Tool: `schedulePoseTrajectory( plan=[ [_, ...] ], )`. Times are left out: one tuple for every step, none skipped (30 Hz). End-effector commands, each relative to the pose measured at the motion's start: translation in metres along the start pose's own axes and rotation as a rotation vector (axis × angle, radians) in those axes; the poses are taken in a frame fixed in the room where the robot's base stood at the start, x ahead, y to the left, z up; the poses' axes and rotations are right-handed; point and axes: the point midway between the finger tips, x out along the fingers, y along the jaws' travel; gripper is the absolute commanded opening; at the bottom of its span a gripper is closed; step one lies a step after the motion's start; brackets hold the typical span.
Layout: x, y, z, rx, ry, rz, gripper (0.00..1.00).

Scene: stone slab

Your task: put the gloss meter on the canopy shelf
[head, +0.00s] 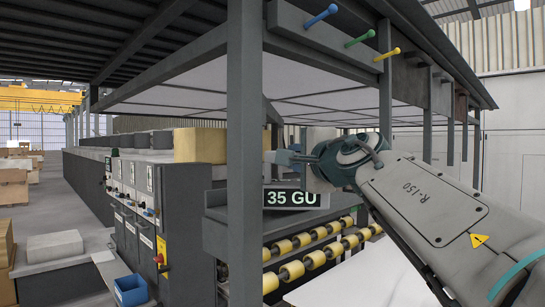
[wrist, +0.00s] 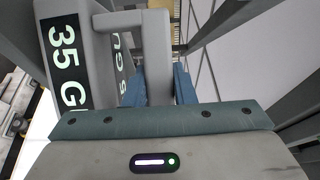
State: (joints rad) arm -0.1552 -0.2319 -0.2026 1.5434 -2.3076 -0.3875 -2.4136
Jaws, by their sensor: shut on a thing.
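The gloss meter (wrist: 100,55) is a grey block with a black display reading 35 GU, at the left of the wrist view. In the head view its display (head: 292,199) shows below the end of my arm. My gripper (wrist: 160,82) has blue fingers shut on the meter's grey handle, seen in the wrist view. In the head view my gripper (head: 290,158) is near the middle, in front of the machine, holding the meter in the air. A dark ledge (head: 232,207) shows just left of the display; I cannot tell whether it is the canopy shelf.
A dark post (head: 244,120) stands left of the meter, and another post (head: 385,95) stands behind my arm. A canopy roof (head: 175,95) hangs above. Blue, green and yellow pegs stick out from its beam (head: 350,38). Yellow rollers (head: 292,270) lie below. A blue bin (head: 131,290) is lower left.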

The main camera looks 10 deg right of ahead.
Motion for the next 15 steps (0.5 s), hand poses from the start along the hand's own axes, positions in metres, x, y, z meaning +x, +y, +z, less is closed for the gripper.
schedulePoseTrajectory(
  plan=[
    [0.003, -0.002, 0.002, 0.0, -0.001, -0.002, 0.0],
    [0.006, -0.002, 0.003, 0.0, -0.001, -0.001, 0.0],
    [0.011, -0.002, 0.005, 0.0, -0.002, -0.001, 0.0],
    [0.016, -0.003, 0.008, 0.0, -0.002, 0.0, 0.0],
    [0.021, -0.003, 0.01, 0.0, -0.003, 0.0, 0.0],
    [0.028, -0.003, 0.012, -0.001, -0.002, 0.001, 0.0],
    [0.033, -0.003, 0.015, -0.001, -0.002, 0.001, 0.0],
    [0.038, -0.003, 0.017, -0.001, -0.003, 0.001, 0.0],
    [0.042, 0.0, 0.018, -0.001, -0.002, 0.0, 0.0],
    [0.04, 0.006, 0.018, 0.0, -0.002, -0.001, 0.0],
    [0.039, 0.008, 0.017, 0.001, -0.002, -0.002, 0.0],
    [0.039, 0.011, 0.017, 0.0, -0.001, -0.002, 0.0],
    [0.038, 0.012, 0.017, 0.0, -0.001, -0.002, 0.0],
    [0.038, 0.012, 0.017, 0.0, 0.0, -0.003, 0.0],
    [0.038, 0.012, 0.016, 0.0, 0.001, -0.004, 0.0]
  ],
)
